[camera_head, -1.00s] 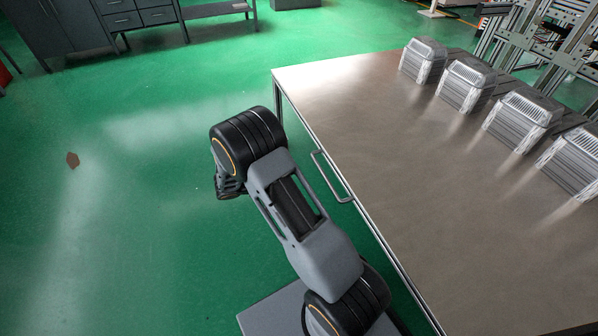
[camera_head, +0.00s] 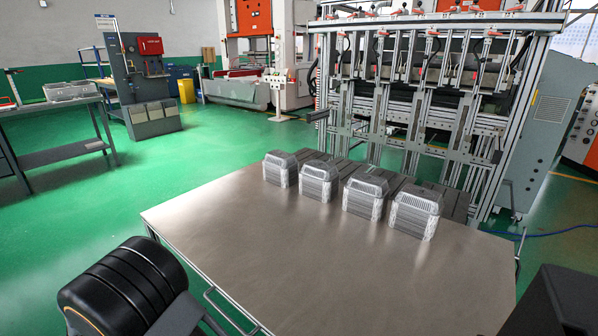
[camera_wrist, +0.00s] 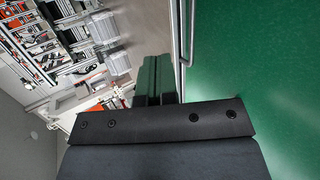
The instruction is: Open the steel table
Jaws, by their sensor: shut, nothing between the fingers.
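The steel table (camera_head: 310,255) has a flat brushed-metal top and fills the lower middle of the head view. A bar handle (camera_head: 228,312) sticks out from its near edge, partly cut off by the frame. In the wrist view the steel table (camera_wrist: 148,25) is at the top middle, with the handle (camera_wrist: 190,35) along its edge. My gripper (camera_wrist: 158,62) is shut and empty, its fingers pointing up the wrist picture, beside the table edge and apart from the handle. In the head view only my arm shows at the lower left; the gripper is out of frame.
Several foil tray stacks (camera_head: 366,192) stand along the table's far side. Behind them is a tall aluminium-frame machine (camera_head: 420,90). A grey workbench (camera_head: 60,150) stands at the far left. Green floor (camera_head: 190,180) is open left of the table.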

